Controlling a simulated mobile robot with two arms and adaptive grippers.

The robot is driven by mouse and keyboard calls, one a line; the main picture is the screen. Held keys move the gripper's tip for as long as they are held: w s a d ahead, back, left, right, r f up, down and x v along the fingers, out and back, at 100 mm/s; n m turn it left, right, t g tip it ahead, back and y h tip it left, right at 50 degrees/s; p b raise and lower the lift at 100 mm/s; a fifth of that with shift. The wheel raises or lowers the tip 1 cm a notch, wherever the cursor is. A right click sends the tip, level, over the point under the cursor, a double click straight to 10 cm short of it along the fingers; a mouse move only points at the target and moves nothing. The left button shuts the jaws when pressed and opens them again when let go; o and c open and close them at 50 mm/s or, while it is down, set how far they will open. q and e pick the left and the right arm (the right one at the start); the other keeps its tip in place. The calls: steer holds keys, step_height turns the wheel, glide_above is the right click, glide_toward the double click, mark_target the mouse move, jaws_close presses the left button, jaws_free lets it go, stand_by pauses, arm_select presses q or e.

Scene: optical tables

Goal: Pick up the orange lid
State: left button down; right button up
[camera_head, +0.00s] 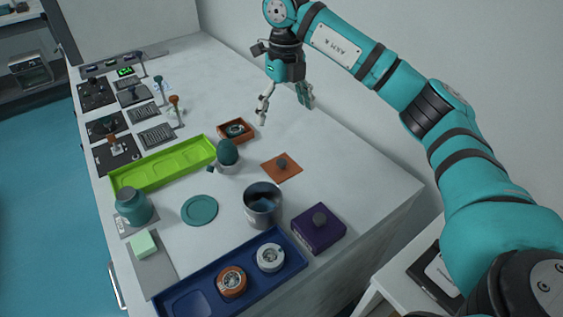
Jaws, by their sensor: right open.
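My right gripper (285,104) is open and empty. It hangs above the back part of the table, higher in the picture than the lid and apart from it. An open orange-brown box (236,131) with something round inside stands to the left of the lid. My left gripper is not in view.
A metal pot (263,208) and a purple box with a knob (318,230) stand in front of the lid. A lime tray (163,167), teal disc (200,210) and blue tray (185,302) lie to the left and front. The table right of the lid is clear.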

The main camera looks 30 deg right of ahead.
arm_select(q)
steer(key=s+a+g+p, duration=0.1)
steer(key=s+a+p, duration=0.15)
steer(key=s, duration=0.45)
arm_select(e)
steer(key=b, duration=0.1)
glide_above(285, 166)
step_height(285, 166, down, 7)
step_height(285, 166, down, 3)
steer(key=shift+f, duration=0.65)
steer(key=shift+f+p, duration=0.3)
steer(key=shift+p, duration=0.15)
step_height(285, 166, down, 4)
steer(key=shift+r+p, duration=0.15)
steer(key=shift+p, duration=0.4)
steer(key=shift+f, duration=0.4)
steer(key=c, duration=1.1)
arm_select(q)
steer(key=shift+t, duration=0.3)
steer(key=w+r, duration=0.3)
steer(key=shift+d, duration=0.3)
arm_select(e)
steer(key=shift+s+f, duration=0.1)
jaws_close()
